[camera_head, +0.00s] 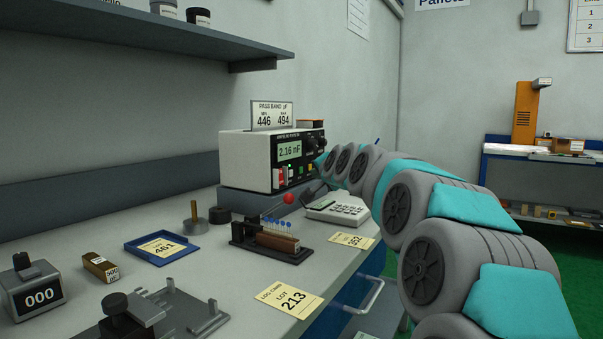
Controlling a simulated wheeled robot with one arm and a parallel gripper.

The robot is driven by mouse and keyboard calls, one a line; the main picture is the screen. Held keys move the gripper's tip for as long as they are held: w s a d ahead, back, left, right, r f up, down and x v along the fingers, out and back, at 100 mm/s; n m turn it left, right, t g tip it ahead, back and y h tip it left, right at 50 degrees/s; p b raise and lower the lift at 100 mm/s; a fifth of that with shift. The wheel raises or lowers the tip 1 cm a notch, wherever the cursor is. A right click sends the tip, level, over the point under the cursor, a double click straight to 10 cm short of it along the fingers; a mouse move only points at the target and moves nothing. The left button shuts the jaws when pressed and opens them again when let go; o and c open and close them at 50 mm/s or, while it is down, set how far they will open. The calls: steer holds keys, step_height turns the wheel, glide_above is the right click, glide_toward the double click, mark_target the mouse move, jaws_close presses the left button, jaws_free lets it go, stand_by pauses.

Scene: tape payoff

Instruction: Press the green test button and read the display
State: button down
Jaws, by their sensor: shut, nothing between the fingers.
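The test meter (246,163) is a white and black box on a grey riser at the back of the bench. Its lit green display (290,151) reads 2.16 nF. Small coloured buttons line the lower front, with a green one (301,171) among them. Red and white terminals sit to their left. My arm reaches in from the right, and my gripper (319,161) is at the right part of the meter's front. It is shut and small in view, partly hidden by my own arm. I cannot tell whether it touches the green button.
A pass band card (272,115) on the meter shows 446 and 494.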

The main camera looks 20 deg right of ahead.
steer(key=shift+s+d+b, duration=0.3)
steer(key=shift+s+d, duration=0.3)
steer(key=shift+s, duration=0.2)
steer(key=shift+s+d+b, duration=0.3)
steer(key=shift+s+d, duration=0.3)
steer(key=shift+s, duration=0.2)
